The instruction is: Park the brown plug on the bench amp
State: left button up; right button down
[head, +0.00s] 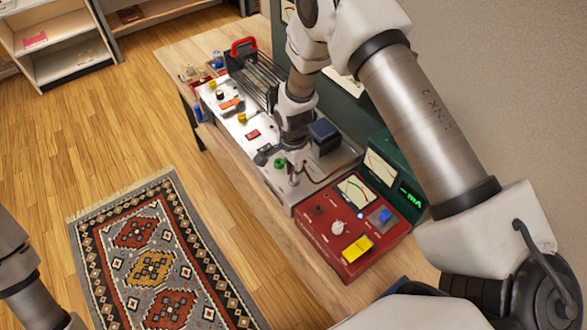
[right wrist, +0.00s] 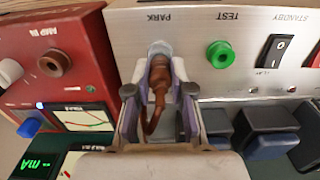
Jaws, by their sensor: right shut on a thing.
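The bench amp (head: 233,128) is a long silver panel on the bench in the head view. Its panel also shows in the right wrist view (right wrist: 190,62), with upside-down labels PARK, TEST and STANDBY. My right gripper (head: 295,172) is over the amp's near end. In the right wrist view its fingers (right wrist: 159,92) are shut on the brown plug (right wrist: 158,78). The plug's tip meets the pale ring of the PARK socket (right wrist: 160,48); how deep it sits I cannot tell. A brown cable (right wrist: 152,122) curves back between the fingers. My left gripper is out of view.
The red meter box (head: 335,222) stands beside the amp; its AMP IN socket (right wrist: 55,62) is brown and empty. A green TEST socket (right wrist: 219,54) and a black rocker switch (right wrist: 281,48) are close by. A green meter unit (head: 392,165) stands behind.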

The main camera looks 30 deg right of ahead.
jog(key=c, duration=0.9)
grip_release()
jog(key=shift+c, duration=0.2)
notch_tip(320, 180, up, 12)
